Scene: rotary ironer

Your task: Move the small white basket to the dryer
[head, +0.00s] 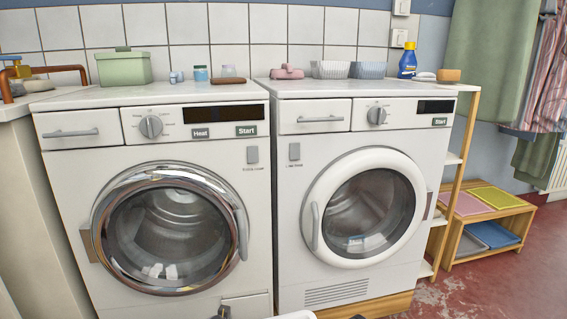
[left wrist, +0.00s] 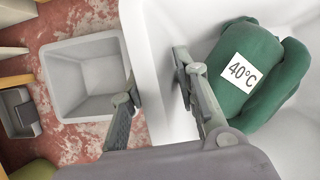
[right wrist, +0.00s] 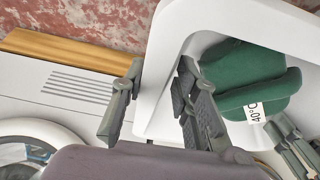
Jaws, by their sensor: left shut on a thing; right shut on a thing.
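A white basket (left wrist: 145,30) is held between my two grippers, one on each side of its rim. It holds folded green cloth (left wrist: 235,70) with a "40°C" label. The basket also shows in the right wrist view (right wrist: 165,45), and only a sliver of its edge (head: 297,315) shows in the head view. My left gripper (left wrist: 157,82) is shut on the rim. My right gripper (right wrist: 158,82) is shut on the opposite rim.
An empty pale basket (left wrist: 55,75) stands on the red floor in the left wrist view. A wooden shelf unit (head: 458,150) and a low wooden rack (head: 490,245) stand right of the machines. A green box (head: 124,70) and small items sit on top.

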